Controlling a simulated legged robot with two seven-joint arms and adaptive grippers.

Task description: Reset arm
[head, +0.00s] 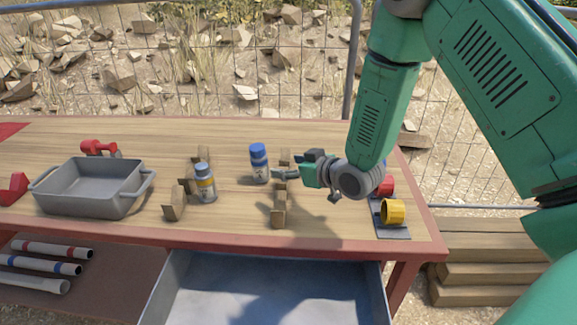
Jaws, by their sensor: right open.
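My right arm comes in from the right over the table. I cannot tell if the fingers touch that bottle. The bottle stands upright. A second upright bottle with a yellow label and blue cap (205,185) stands to its left, between wooden pieces. My left gripper is not in view.
A grey tray (92,190) stands at the table's left, near red tools (98,147). Wooden holders (279,208) stand near the bottles. A yellow cylinder (393,211) lies at the right. An open, empty-looking drawer (265,290) juts out in front. The back of the table is mostly clear.

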